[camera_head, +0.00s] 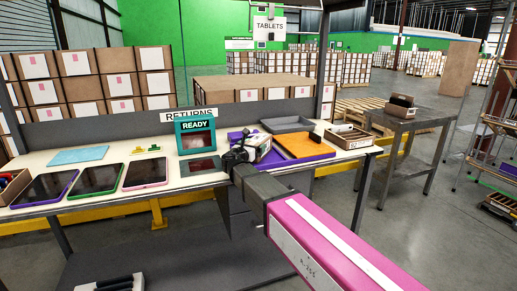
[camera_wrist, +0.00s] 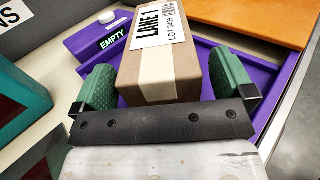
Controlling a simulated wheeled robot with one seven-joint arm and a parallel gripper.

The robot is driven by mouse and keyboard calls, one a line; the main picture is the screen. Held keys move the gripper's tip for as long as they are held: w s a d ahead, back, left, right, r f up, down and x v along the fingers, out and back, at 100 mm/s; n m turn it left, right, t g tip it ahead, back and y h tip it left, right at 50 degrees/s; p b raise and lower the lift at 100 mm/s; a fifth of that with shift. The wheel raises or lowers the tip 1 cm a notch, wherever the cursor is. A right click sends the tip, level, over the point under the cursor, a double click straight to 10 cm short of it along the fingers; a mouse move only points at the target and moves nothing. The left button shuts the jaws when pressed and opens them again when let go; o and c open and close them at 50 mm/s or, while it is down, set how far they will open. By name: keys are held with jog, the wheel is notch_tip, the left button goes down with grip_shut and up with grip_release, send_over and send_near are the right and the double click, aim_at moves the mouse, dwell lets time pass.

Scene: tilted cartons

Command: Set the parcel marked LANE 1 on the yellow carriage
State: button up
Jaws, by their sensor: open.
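The parcel marked LANE 1 (camera_wrist: 172,62) is a brown carton with a white label and pale tape in the wrist view. It sits tilted over a purple tray (camera_wrist: 268,84). My gripper (camera_wrist: 163,78) is open, with one green pad on each side of the parcel. A narrow gap shows at the right pad; contact at the left pad is unclear. In the head view, my gripper (camera_head: 240,156) is at the worktable beside the parcel (camera_head: 263,147), which is partly hidden. I cannot pick out a yellow carriage with certainty.
A purple block marked EMPTY (camera_wrist: 102,38) is left of the parcel. An orange board (camera_head: 304,145) lies to the right. A teal READY box (camera_head: 195,134) and several tablets (camera_head: 95,178) occupy the left side. An open carton (camera_head: 349,137) is at the right end.

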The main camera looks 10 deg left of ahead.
jog(key=shift+x, duration=1)
jog(key=c, duration=1.2)
jog(key=shift+r, duration=0.15)
